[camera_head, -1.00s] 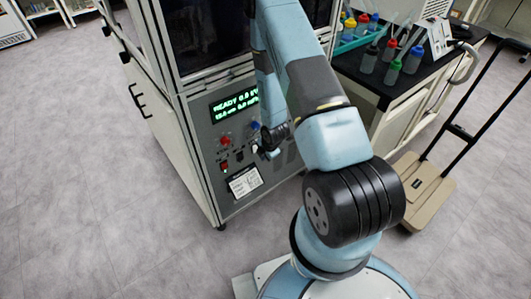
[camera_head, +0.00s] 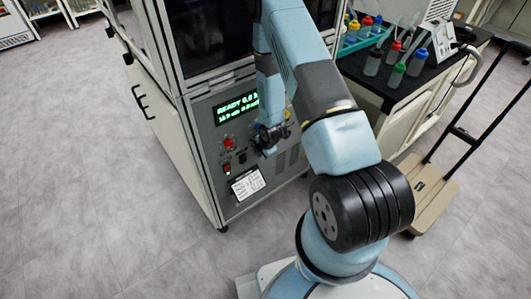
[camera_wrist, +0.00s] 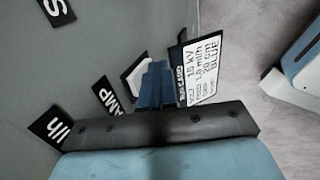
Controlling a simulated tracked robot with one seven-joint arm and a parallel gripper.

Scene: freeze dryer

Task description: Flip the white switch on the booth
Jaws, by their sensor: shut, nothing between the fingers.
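The booth (camera_head: 205,120) is a grey cabinet with a lit green display above its lower controls. Its white switch (camera_head: 242,157) is small in the head view, just left of my gripper (camera_head: 263,149). In the wrist view the white switch (camera_wrist: 134,76) sits on a black backing, partly hidden behind my gripper's fingers (camera_wrist: 157,82). The fingers are shut and empty, beside or over the switch's right side. I cannot tell whether they touch it, or which way the switch is set.
A red knob (camera_head: 229,143) and a red switch (camera_head: 227,168) are left of the white switch. A white printed card (camera_head: 247,184) is below; it stands close right of my fingers in the wrist view (camera_wrist: 205,68). A black-topped bench (camera_head: 430,70) with bottles is at right.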

